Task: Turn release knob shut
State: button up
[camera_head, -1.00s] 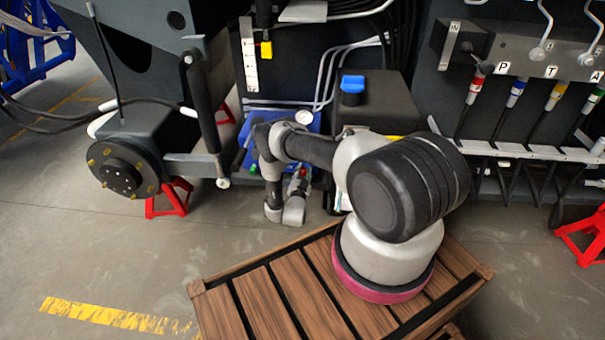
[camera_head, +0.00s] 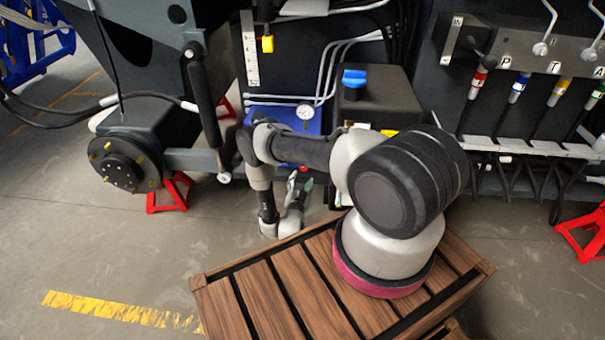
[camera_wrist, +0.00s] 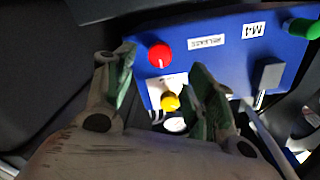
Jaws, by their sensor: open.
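A blue panel (camera_wrist: 235,65) with a RELEASE label (camera_wrist: 206,42) fills the top of the wrist view. A round red knob (camera_wrist: 160,55) sits left of that label, and a yellow knob (camera_wrist: 170,102) is below it. Which knob the label names I cannot tell for sure. My gripper (camera_wrist: 162,82) is open, with one green-padded finger left of the two knobs and the other to their right. Contact is not visible. In the head view the blue panel (camera_head: 258,115) is partly hidden by my arm, and my gripper (camera_head: 300,184) is small below it.
A green knob (camera_wrist: 303,28) and a grey block (camera_wrist: 270,74) are on the panel's right side. A pressure gauge (camera_head: 305,111) and a black tank with a blue cap (camera_head: 354,77) stand close by. A wheel hub (camera_head: 122,165) and red stand (camera_head: 172,192) are left.

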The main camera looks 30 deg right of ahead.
jog(key=shift+v, duration=1.6)
jog(key=shift+f, duration=0.1)
